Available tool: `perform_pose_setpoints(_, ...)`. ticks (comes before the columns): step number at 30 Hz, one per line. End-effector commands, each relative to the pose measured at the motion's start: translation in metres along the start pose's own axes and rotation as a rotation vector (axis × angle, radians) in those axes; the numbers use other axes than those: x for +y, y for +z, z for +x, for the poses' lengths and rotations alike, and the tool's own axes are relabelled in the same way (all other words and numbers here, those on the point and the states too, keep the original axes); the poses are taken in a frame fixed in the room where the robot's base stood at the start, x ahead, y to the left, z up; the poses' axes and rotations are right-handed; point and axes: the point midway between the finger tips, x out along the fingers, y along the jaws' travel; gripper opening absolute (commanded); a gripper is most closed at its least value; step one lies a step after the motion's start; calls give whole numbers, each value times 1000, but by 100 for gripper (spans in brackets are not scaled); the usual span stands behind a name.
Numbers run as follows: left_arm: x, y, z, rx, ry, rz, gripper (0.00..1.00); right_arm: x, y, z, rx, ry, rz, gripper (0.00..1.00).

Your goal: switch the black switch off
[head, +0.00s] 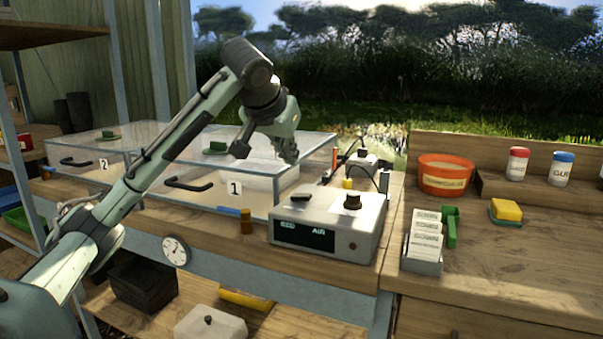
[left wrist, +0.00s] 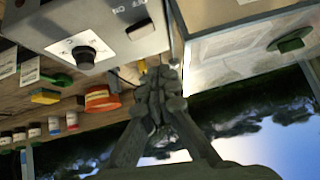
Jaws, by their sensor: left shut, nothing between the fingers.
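The black switch (head: 301,197) is a small flat rocker on the top left of a pale grey control box (head: 337,247). In the left wrist view the switch (left wrist: 139,29) shows near the top, with small lettering beside it that I cannot read surely. Which way it is tipped is too small to tell. A round black knob (head: 352,201) stands to its right on the same box. My left gripper (head: 290,158) is above and behind the switch, clear of it, pointing down. Its fingers (left wrist: 158,78) are together and empty. My right gripper is not in view.
Clear tanks with black handles (head: 188,185) stand left of and behind the box. A small brown cylinder (head: 246,221) is at its left. To the right are a packet holder (head: 421,264), an orange tub (head: 446,174) and a sponge (head: 506,210). The right bench front is clear.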

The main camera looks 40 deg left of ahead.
Motion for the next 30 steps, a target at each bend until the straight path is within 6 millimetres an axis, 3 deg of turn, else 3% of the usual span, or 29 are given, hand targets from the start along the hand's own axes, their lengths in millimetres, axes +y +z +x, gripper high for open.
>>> perform_pose_setpoints(3,-5,0,-26,4,-1,0,0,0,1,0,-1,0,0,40)
perform_pose_setpoints(9,-10,1,-51,1,0,0,0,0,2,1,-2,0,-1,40)
perform_pose_setpoints(30,-11,2,-58,-1,-1,1,0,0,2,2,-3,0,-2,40)
